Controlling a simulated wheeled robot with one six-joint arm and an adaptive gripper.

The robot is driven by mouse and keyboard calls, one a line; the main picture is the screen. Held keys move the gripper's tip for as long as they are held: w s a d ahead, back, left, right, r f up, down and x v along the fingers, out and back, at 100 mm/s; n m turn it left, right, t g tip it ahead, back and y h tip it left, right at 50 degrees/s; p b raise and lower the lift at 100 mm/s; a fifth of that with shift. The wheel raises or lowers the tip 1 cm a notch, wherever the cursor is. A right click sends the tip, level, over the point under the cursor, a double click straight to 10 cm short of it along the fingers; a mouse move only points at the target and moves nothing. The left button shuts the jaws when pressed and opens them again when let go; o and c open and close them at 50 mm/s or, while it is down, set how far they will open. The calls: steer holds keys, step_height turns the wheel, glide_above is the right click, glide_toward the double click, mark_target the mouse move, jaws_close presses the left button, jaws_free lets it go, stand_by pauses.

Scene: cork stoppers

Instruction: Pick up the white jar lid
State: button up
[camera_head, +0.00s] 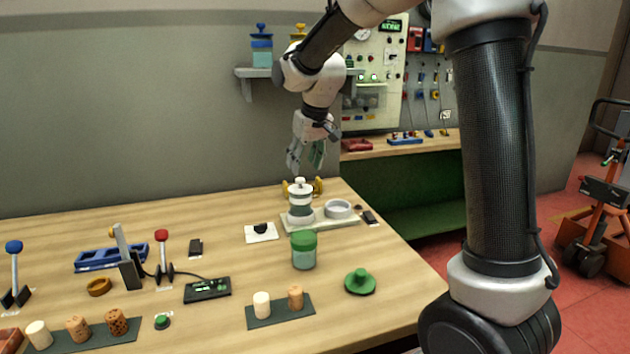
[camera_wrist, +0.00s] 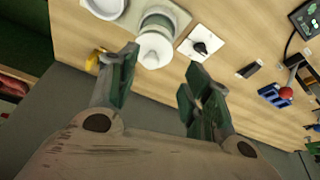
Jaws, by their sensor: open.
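The white jar lid (camera_head: 300,190) with a small knob sits on top of a jar (camera_head: 301,209) with a dark green band, near the back of the wooden table. In the wrist view the lid (camera_wrist: 154,50) shows from above as a white disc, just beyond my fingertips and nearer the left finger. My gripper (camera_head: 306,157) is above the lid in the head view, fingers pointing down. In the wrist view my gripper (camera_wrist: 164,62) is open, with nothing between its green-padded fingers.
The jar stands on a pale tray (camera_head: 340,223) beside a white round dish (camera_head: 338,207). A yellow object (camera_head: 318,187) is close behind the jar.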

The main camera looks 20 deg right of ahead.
mark_target(300, 179)
steer(key=w+f, duration=0.1)
steer(key=f, duration=0.1)
steer(key=w+f, duration=0.3)
steer(key=f, duration=0.1)
steer(key=shift+w+f, duration=0.2)
steer(key=shift+f, duration=0.05)
steer(key=shift+c, duration=0.5)
steer(key=c, duration=0.8)
